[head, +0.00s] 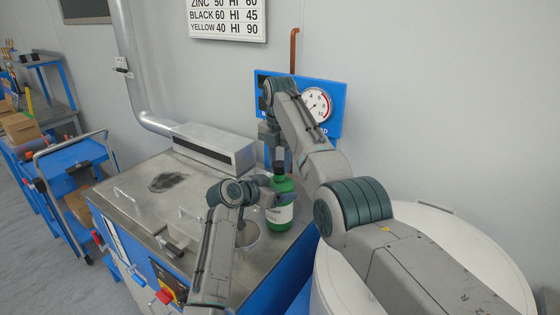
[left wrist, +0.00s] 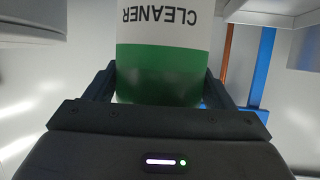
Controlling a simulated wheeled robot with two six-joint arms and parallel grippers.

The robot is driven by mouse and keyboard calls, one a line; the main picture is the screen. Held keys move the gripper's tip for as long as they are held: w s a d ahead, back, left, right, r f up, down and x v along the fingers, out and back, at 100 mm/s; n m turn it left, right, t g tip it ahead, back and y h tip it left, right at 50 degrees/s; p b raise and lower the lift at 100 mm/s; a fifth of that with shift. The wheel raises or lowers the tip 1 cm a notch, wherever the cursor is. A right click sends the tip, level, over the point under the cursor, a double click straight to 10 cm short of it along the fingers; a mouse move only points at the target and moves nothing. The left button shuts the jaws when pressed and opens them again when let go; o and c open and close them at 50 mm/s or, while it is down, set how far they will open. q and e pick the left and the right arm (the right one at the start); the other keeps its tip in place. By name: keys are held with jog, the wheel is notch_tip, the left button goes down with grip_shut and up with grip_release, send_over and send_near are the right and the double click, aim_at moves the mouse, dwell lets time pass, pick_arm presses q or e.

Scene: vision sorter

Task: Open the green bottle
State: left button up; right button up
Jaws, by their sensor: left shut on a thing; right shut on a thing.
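The green bottle (head: 281,186) stands upright near the right edge of the steel-topped machine, with a white label. In the left wrist view the bottle (left wrist: 158,75) fills the space between the fingers, and its label reads CLEANER upside down. My left gripper (left wrist: 158,92) is shut on the bottle's body; in the head view it reaches in from the left side. My right gripper (head: 279,152) comes down from above and is shut on the dark cap at the bottle's top. The cap is mostly hidden by the right gripper, so I cannot tell whether it is loose.
The steel-topped machine (head: 143,205) carries a vent box and a dark patch. A blue panel with a gauge (head: 317,103) is on the wall behind. A large white drum (head: 475,240) stands at the right. A blue cart (head: 70,180) stands at the left.

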aim_at(280, 164)
jog(key=shift+r, duration=1.95)
pick_arm(q)
jog(key=o, duration=1.9)
jog(key=shift+s, duration=0.1)
